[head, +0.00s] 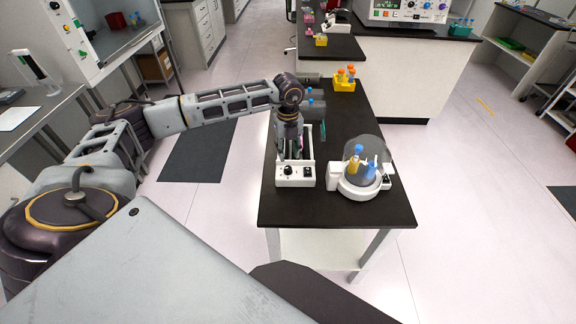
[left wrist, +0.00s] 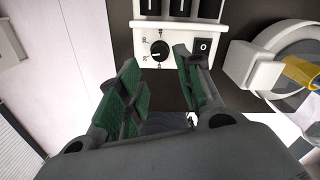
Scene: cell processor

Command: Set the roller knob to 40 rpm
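The roller (head: 295,176) is a white box with dark rollers near the front of the dark bench. Its round black knob (left wrist: 159,48) shows in the left wrist view, on the front panel with small scale marks around it. The scale numbers are too small to read. A black power switch (left wrist: 203,46) marked "O" sits right of the knob. My left gripper (head: 292,152) is over the roller in the head view. In the left wrist view its green-padded fingers (left wrist: 157,80) are spread apart, with nothing between them, just below the knob. My right gripper is not in view.
A white centrifuge (head: 357,184) with a clear lid and colored tubes stands right of the roller. A yellow tube rack (head: 344,84) stands farther back on the bench. The bench front edge (head: 335,226) is clear.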

